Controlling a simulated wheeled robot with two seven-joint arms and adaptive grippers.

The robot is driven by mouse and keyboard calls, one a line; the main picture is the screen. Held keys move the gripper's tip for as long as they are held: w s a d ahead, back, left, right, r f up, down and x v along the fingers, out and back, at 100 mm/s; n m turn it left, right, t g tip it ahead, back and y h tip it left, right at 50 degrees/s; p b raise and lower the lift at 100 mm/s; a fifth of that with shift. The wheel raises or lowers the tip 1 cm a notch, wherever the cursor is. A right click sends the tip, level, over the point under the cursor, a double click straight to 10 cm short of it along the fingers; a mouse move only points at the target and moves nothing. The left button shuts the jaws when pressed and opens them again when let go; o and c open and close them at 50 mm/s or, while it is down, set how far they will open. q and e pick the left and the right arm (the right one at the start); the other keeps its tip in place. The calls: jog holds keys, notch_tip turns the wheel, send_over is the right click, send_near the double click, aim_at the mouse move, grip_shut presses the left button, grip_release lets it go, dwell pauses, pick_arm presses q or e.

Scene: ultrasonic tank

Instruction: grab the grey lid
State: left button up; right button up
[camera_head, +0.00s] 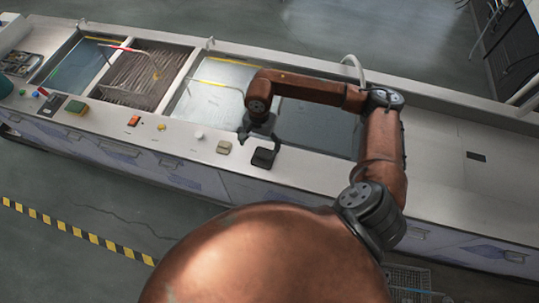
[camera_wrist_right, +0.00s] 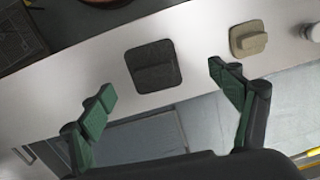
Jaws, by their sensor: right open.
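The grey lid (camera_head: 263,158), dark and square with rounded corners and a raised grip bar, lies on the pale front ledge of the tank bench. In the right wrist view the lid (camera_wrist_right: 153,66) lies ahead of and between the fingertips, apart from both. My right gripper (camera_head: 259,137) hangs just behind the lid, near the ledge. It also shows in the wrist view (camera_wrist_right: 166,93), with its green-padded fingers wide apart and nothing between them. My left gripper is not in view.
A beige lid (camera_head: 223,147) lies just left of the grey lid; it also shows in the wrist view (camera_wrist_right: 248,38). A white knob (camera_head: 198,135) is further left. Sunken tanks (camera_head: 205,88) lie behind the ledge. The ledge right of the grey lid looks clear.

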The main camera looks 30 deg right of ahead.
aim_at(263, 155)
jog(key=shift+d+f+h, duration=0.4)
jog(key=shift+d+f, duration=0.65)
jog(key=shift+f, duration=0.1)
jog(key=f, duration=0.1)
jog(key=f+p, duration=0.1)
jog(key=f, duration=0.3)
jog(key=shift+s+a, duration=0.25)
jog(key=shift+f, duration=0.4)
jog(key=c, duration=1.5)
